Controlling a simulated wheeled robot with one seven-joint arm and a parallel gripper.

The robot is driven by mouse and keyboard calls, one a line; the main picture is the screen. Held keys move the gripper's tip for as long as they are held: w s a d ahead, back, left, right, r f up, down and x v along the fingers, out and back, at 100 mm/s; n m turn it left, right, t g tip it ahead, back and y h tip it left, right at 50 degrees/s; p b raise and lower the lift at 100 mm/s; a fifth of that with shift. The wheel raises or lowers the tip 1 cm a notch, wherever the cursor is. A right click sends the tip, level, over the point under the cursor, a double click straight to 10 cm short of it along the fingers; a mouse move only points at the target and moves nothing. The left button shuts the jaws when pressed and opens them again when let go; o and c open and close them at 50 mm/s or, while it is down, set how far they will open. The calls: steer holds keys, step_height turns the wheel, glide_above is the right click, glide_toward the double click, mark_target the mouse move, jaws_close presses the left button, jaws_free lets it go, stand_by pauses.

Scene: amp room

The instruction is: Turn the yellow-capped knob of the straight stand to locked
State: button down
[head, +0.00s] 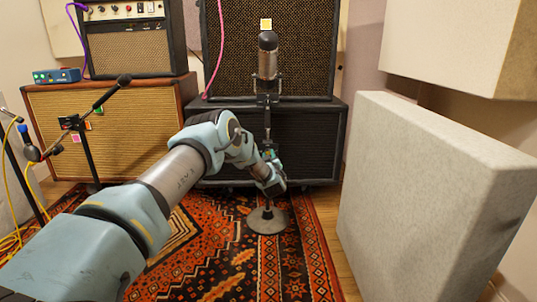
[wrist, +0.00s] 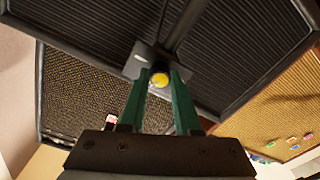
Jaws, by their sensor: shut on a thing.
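The straight stand (head: 267,218) stands upright on a round base on the rug, with a large microphone (head: 267,62) at its top. In the wrist view, its yellow-capped knob (wrist: 159,80) sits on a dark clamp on the stand's pole (wrist: 178,28). My gripper (wrist: 162,73) has its two green fingers on either side of the knob, shut on it. In the head view, my gripper (head: 268,154) is at the pole's middle and hides the knob. I cannot tell whether the knob is at locked.
Black speaker cabinets (head: 320,135) stand close behind the stand. A grey acoustic panel (head: 430,190) stands at the right. A boom stand (head: 85,140) and a tan amp cabinet (head: 140,115) are at the left. The patterned rug (head: 215,265) in front is clear.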

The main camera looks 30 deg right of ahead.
steer(key=m, duration=1.2)
steer(key=shift+a+m+h, duration=0.1)
steer(key=shift+m+h, duration=0.2)
stand_by(0.4)
steer(key=c, duration=0.6)
jaws_free()
steer(key=p+v, duration=0.4)
steer(key=v, duration=0.6)
steer(key=shift+s+a, duration=0.2)
steer(key=shift+s, duration=0.1)
